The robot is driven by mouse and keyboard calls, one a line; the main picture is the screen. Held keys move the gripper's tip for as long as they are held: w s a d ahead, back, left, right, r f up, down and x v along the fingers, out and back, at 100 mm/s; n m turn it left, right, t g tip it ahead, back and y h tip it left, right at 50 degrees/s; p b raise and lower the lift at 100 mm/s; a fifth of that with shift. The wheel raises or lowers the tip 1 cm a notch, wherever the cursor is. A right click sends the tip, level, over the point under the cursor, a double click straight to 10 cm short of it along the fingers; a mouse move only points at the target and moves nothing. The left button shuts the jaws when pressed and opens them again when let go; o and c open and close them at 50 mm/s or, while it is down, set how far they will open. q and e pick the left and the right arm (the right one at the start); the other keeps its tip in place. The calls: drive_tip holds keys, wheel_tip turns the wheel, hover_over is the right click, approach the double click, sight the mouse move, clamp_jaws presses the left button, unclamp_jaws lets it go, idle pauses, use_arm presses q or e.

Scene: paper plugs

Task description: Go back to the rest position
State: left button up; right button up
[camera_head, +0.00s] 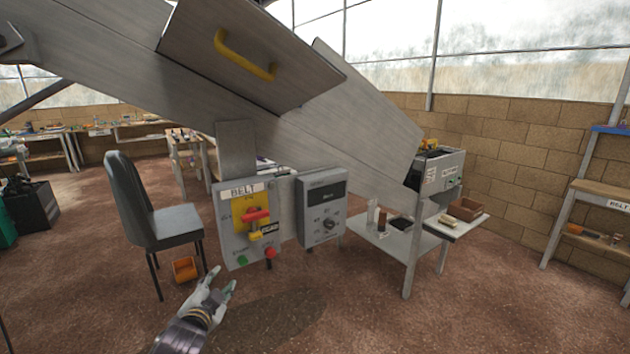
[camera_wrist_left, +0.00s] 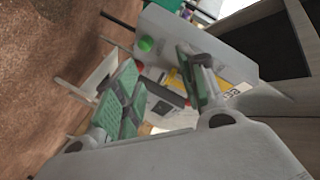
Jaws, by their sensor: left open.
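My left gripper (camera_head: 221,285) is in the lower middle of the head view, in front of and below the grey BELT control box (camera_head: 231,242). Its green-padded fingers stand apart with nothing between them in the left wrist view (camera_wrist_left: 158,100). The box has a yellow plate with a red switch handle (camera_head: 257,216), a green button (camera_head: 243,262) and a red button (camera_head: 269,253). In the left wrist view the box (camera_wrist_left: 193,40) appears tilted beyond the fingers, with its green button (camera_wrist_left: 146,45) showing. My right gripper is in neither view.
A large grey metal chute (camera_head: 130,75) with a yellow handle (camera_head: 245,55) slants across above. A second grey box with a dial (camera_head: 322,210) hangs beside the BELT box. A black chair (camera_head: 170,222) and an orange bin (camera_head: 185,269) stand left. A small table (camera_head: 385,238) stands right.

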use_arm(q)
drive_tip(key=s+d+f+n+g, duration=0.15)
drive_tip(key=s+f+g, duration=0.35)
drive_tip(key=s, duration=0.5)
drive_tip(key=s+d+f+n+g+h, duration=0.1)
drive_tip(key=s+f+n+g, duration=0.2)
drive_tip(key=s+f, duration=0.6)
drive_tip(key=s+d+f+n+g, duration=0.1)
drive_tip(key=s+f+n+g, duration=0.3)
drive_tip(key=s, duration=0.7)
wheel_tip(320, 180, down, 32)
drive_tip(key=a+m+g+p, duration=0.1)
drive_tip(key=a+m, duration=0.1)
drive_tip(key=s+a+f, duration=0.4)
drive_tip(key=s+f, duration=0.5)
drive_tip(key=s, duration=0.2)
drive_tip(key=s+a+f+g+y+p, duration=0.1)
drive_tip(key=s+a+f, duration=0.3)
drive_tip(key=s+f, duration=0.6)
drive_tip(key=shift+s+a+p, duration=0.25)
drive_tip(key=shift+s+p, duration=0.05)
drive_tip(key=shift+s, duration=0.2)
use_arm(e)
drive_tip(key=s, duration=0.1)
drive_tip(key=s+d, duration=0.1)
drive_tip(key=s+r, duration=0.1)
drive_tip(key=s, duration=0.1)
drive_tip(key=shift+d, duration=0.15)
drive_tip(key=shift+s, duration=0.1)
